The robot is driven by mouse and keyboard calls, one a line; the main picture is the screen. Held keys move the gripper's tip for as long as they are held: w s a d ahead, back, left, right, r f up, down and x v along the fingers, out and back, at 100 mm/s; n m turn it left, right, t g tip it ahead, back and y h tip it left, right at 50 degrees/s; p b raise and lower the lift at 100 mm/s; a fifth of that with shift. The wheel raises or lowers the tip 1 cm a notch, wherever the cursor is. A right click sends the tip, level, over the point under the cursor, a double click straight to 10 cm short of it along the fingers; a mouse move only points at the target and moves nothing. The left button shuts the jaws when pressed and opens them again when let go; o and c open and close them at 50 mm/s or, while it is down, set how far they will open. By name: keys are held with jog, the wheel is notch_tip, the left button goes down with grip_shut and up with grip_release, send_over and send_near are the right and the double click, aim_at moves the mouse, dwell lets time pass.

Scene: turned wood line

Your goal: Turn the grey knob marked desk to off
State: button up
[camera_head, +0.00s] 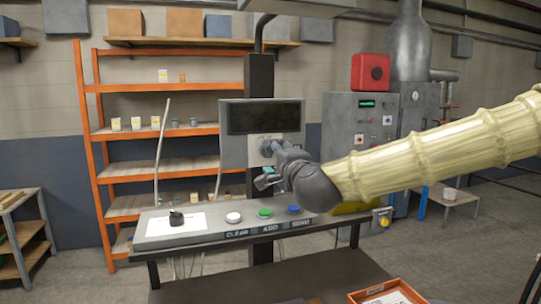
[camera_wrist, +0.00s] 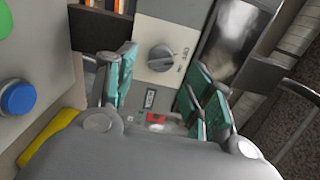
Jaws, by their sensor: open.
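The grey knob (camera_wrist: 162,57) sits on a pale plate (camera_wrist: 150,73) in the wrist view. Small marks lie to its right and a small dark-framed label (camera_wrist: 150,98) lies below it; I cannot read them. My gripper (camera_wrist: 160,72) is open, with a teal-padded finger on each side of the knob in the picture. Whether either finger touches it I cannot tell. In the head view my gripper (camera_head: 264,166) is in front of the lower part of the grey screen panel (camera_head: 233,150), partly hiding the plate there.
The sloping console (camera_head: 215,232) below carries a black knob (camera_head: 176,219) and white (camera_head: 234,217), green (camera_head: 265,212) and blue (camera_head: 294,209) buttons. A red rocker (camera_wrist: 156,117) shows below the grey knob. An orange shelf (camera_head: 80,120) stands behind left, a grey cabinet (camera_head: 345,130) behind right.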

jog(key=v, duration=0.7)
jog(key=shift+s, duration=0.15)
jog(key=shift+r, duration=0.1)
